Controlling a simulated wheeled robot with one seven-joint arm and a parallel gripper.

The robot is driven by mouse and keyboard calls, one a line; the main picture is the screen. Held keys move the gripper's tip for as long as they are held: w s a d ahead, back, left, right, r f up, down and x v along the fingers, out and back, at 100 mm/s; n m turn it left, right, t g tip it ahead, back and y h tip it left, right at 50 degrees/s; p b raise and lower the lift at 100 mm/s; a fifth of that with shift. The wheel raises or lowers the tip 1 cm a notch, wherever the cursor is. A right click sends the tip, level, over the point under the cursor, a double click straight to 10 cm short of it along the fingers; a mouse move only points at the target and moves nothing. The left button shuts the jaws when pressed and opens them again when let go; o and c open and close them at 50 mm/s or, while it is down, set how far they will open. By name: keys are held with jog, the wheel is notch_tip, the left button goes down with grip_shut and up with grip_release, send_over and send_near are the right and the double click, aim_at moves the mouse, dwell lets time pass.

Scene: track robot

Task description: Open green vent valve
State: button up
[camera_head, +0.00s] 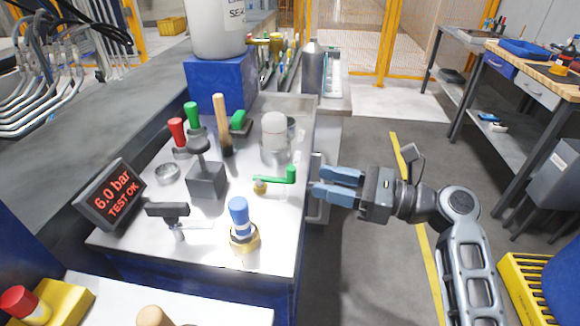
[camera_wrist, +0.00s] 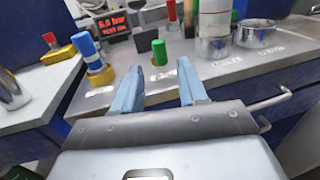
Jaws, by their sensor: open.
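The green vent valve has a green lever handle (camera_head: 283,176) on a small brass body (camera_head: 260,187), near the right edge of the metal bench top. In the head view the handle points right, with its end bent up. My gripper (camera_head: 321,181) is just off the bench's right edge, its blue fingers pointing left at the handle, with a small gap. In the wrist view the green handle (camera_wrist: 159,50) shows end-on, ahead of and between the fingertips of my gripper (camera_wrist: 160,76). The jaws are open and empty.
A blue-topped brass fitting (camera_head: 240,225), a black-handled valve (camera_head: 170,212) and a grey block with a black knob (camera_head: 207,180) share the bench. A display (camera_head: 112,195) reads 6.0 bar, TEST OK. A capped metal cylinder (camera_head: 275,150) stands behind the valve.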

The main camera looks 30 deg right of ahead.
aim_at(291, 179)
jog(key=shift+x, duration=3.85)
grip_shut()
